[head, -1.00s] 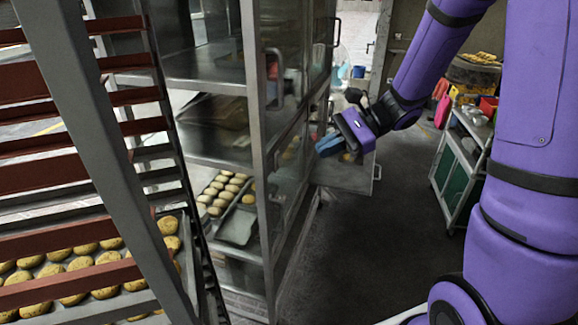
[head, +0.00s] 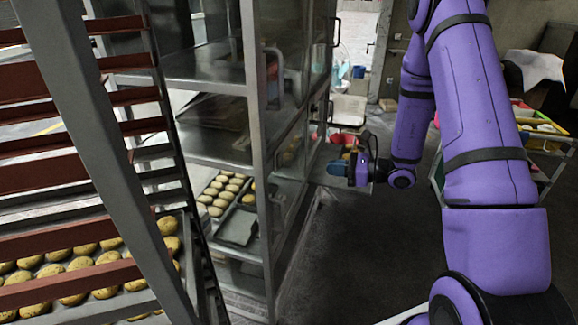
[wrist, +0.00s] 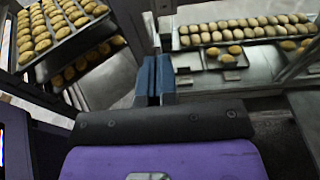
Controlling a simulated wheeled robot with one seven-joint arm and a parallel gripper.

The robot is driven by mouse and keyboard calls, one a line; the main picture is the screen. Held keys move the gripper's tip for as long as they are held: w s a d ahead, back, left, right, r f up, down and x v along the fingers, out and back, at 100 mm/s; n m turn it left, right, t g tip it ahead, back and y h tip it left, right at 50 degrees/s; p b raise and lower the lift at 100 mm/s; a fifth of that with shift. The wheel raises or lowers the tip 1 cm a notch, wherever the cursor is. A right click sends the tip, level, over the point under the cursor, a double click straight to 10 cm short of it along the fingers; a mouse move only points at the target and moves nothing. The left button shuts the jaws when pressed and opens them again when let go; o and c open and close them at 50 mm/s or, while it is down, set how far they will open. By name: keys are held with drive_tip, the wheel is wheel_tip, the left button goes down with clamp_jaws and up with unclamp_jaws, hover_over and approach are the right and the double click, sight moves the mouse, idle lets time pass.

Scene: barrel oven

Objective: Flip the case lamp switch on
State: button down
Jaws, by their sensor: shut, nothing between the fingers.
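My gripper (head: 338,168) is beside the glass-fronted metal case (head: 262,170), on its right side in the head view, at the height of its lower shelves. The blue fingers are closed together with nothing between them; they also show in the wrist view (wrist: 155,80), pointing at the case. In the wrist view the case's shelf (wrist: 225,78) lies ahead and to the right of the fingers. I cannot make out the lamp switch in either view. I cannot tell whether the fingertips touch the case.
A rack with red-brown rails (head: 75,240) and trays of buns stands at the left, close to me. Buns on a tray (head: 222,190) lie inside the case. A cart (head: 545,150) stands at the right. Dark floor (head: 350,260) in front of the case is clear.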

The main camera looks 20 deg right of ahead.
sight(281, 165)
drive_tip(key=shift+w+d+f, duration=0.1)
drive_tip(key=shift+d+f, duration=0.1)
drive_tip(key=shift+f, duration=0.1)
drive_tip(key=shift+a, duration=0.1)
drive_tip(key=x, duration=1.4)
drive_tip(key=shift+w, duration=0.1)
drive_tip(key=shift+f, duration=0.1)
drive_tip(key=shift+w+a+f+t+y, duration=0.15)
drive_tip(key=shift+w+t+y, duration=0.1)
drive_tip(key=shift+t+y, duration=0.45)
drive_tip(key=shift+a, duration=0.2)
drive_tip(key=shift+d, duration=0.1)
